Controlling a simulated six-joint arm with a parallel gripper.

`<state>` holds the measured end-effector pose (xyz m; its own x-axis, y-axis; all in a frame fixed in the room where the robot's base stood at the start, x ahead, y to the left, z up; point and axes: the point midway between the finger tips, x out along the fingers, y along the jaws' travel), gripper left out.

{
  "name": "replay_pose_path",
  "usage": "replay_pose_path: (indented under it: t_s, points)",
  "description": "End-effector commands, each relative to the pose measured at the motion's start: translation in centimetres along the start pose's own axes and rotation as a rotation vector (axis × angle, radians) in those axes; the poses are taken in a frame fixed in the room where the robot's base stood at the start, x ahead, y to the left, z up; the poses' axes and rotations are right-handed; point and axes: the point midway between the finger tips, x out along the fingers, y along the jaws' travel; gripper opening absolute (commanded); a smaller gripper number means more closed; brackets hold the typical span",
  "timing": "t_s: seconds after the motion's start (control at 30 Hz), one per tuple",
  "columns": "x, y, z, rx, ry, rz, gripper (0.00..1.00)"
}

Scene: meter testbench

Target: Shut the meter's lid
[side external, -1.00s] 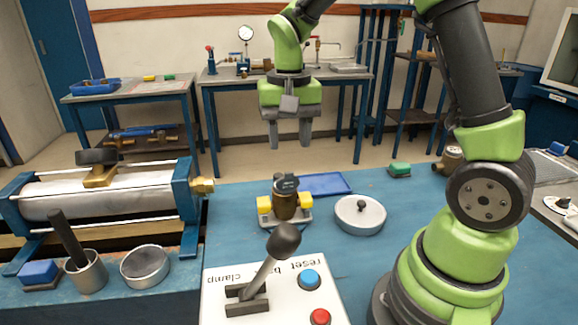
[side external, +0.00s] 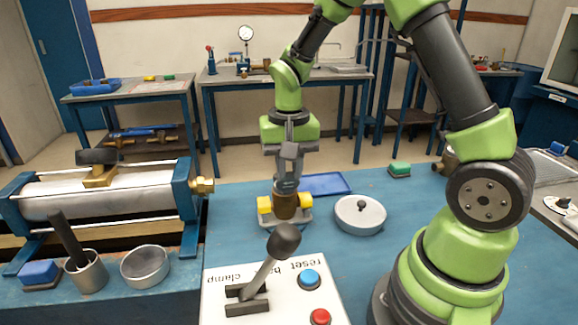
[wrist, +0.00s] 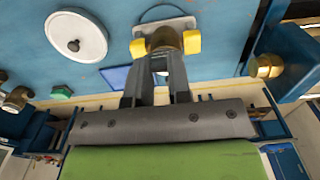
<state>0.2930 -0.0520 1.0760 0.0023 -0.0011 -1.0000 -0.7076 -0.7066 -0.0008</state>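The meter (side external: 285,206) is a short brown-bronze cylinder standing upright between two yellow blocks on a small grey base. It also shows in the wrist view (wrist: 164,40), just past the fingertips. My gripper (side external: 286,186) points down directly over the meter's top, seen nearly edge-on. In the wrist view my gripper (wrist: 161,62) has a gap between its two fingers, and they look open. The meter's lid is hidden behind my gripper, so I cannot tell its angle or whether a finger touches it.
A round grey cover with a knob (side external: 360,215) lies right of the meter. A blue tray (side external: 326,184) lies behind it. A control box with a lever (side external: 262,278) stands in front. A large clamp bench (side external: 110,200) is at left.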

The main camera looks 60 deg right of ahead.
Motion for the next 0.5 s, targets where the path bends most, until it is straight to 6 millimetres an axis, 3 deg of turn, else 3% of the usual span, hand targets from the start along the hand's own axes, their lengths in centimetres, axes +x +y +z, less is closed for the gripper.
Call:
replay_pose_path:
  t_s: [0.5]
  points:
    - [-0.1, 0.0, -1.1, 0.004, -0.134, 0.000, 0.00]
